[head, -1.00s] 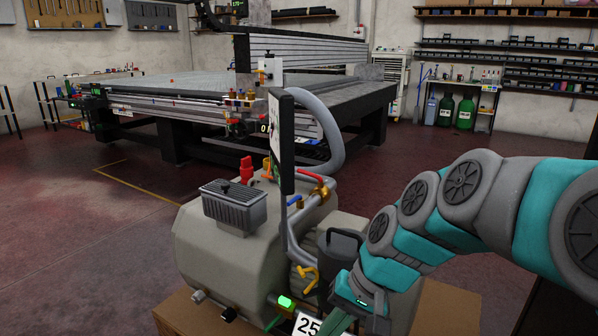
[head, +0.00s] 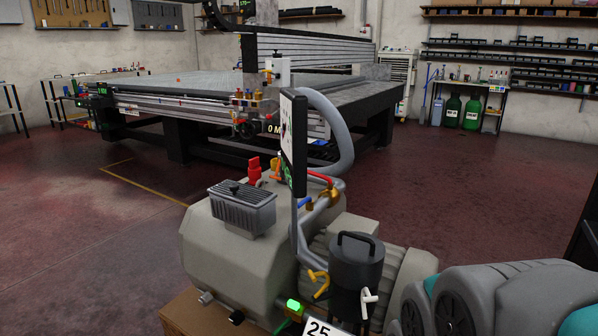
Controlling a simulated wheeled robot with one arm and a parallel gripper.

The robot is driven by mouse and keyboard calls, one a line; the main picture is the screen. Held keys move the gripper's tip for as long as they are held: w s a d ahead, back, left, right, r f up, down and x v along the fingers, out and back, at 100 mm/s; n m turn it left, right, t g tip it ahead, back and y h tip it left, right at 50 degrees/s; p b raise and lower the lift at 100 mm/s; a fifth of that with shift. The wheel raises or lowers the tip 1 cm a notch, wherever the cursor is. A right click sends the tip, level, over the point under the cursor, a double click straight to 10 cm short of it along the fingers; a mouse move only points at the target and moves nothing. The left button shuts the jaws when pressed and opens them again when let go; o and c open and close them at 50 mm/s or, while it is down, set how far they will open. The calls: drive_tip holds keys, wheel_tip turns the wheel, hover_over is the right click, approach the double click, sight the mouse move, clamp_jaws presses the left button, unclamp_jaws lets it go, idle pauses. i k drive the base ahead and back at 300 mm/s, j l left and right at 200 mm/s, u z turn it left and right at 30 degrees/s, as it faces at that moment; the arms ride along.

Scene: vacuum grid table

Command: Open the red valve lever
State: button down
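The red valve lever (head: 320,177) sits on a brass fitting on the pipes behind the black-edged panel, on top of the grey pump (head: 225,255). Its left end is partly hidden by the panel. A separate red upright part (head: 254,167) stands on the pump, left of the panel. My gripper is out of view; only links of my arm show at the lower right, apart from the lever.
A blue handle (head: 304,202), a yellow lever (head: 318,283) and a white handle (head: 368,297) are near the lever. The panel (head: 293,145) and grey hose (head: 338,130) rise beside it. A black canister (head: 356,265) stands right. Floor beyond is open.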

sight(312, 173)
drive_tip(key=i+j, duration=0.3)
drive_tip(key=j, duration=0.2)
drive_tip(key=i+j, duration=0.35)
drive_tip(key=j, duration=0.1)
